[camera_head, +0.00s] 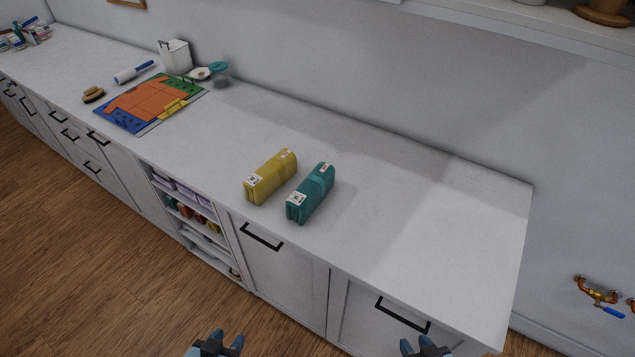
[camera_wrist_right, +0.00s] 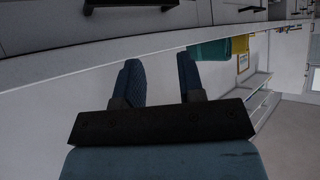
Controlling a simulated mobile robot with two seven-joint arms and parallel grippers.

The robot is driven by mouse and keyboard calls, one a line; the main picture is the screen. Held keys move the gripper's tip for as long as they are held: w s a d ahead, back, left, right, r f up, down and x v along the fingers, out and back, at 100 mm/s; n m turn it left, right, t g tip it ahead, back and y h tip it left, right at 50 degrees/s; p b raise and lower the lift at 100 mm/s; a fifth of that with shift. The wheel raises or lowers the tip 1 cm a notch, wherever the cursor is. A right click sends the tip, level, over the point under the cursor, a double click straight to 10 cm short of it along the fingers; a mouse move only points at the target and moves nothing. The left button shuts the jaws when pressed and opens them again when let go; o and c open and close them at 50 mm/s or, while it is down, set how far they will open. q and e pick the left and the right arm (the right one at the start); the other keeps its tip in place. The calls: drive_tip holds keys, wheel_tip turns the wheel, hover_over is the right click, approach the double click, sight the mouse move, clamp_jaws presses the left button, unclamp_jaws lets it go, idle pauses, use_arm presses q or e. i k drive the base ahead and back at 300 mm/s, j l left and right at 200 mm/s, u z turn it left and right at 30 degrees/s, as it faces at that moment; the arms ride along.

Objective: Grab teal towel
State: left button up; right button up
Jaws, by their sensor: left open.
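The teal towel (camera_head: 311,193) is a folded, banded bundle with a white label, lying on the white counter (camera_head: 420,220) near its front edge. A similar yellow towel (camera_head: 270,176) lies just left of it, with a narrow gap between. My left gripper (camera_head: 217,344) is open and empty at the bottom of the head view, in front of the cabinets. My right gripper (camera_head: 425,346) is at the bottom right, apart from both towels. In the right wrist view its two fingers (camera_wrist_right: 160,80) are spread with nothing between them, and the teal towel (camera_wrist_right: 209,50) shows beyond them.
Cabinets with black handles (camera_head: 262,236) and an open shelf (camera_head: 190,215) are under the counter. A coloured mat (camera_head: 150,103), white bin (camera_head: 175,56) and lidded jar (camera_head: 219,73) stand farther left. The counter right of the towels is clear. A wall is behind.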

sight(300, 205)
drive_tip(key=i+j+z, duration=0.1)
drive_tip(key=z, duration=0.15)
drive_tip(key=j+z, duration=0.25)
drive_tip(key=j+u, duration=0.1)
drive_tip(key=u, duration=0.3)
drive_tip(key=i+j+u, duration=0.1)
drive_tip(key=u, duration=0.3)
drive_tip(key=i+u, duration=0.1)
drive_tip(key=u, duration=0.25)
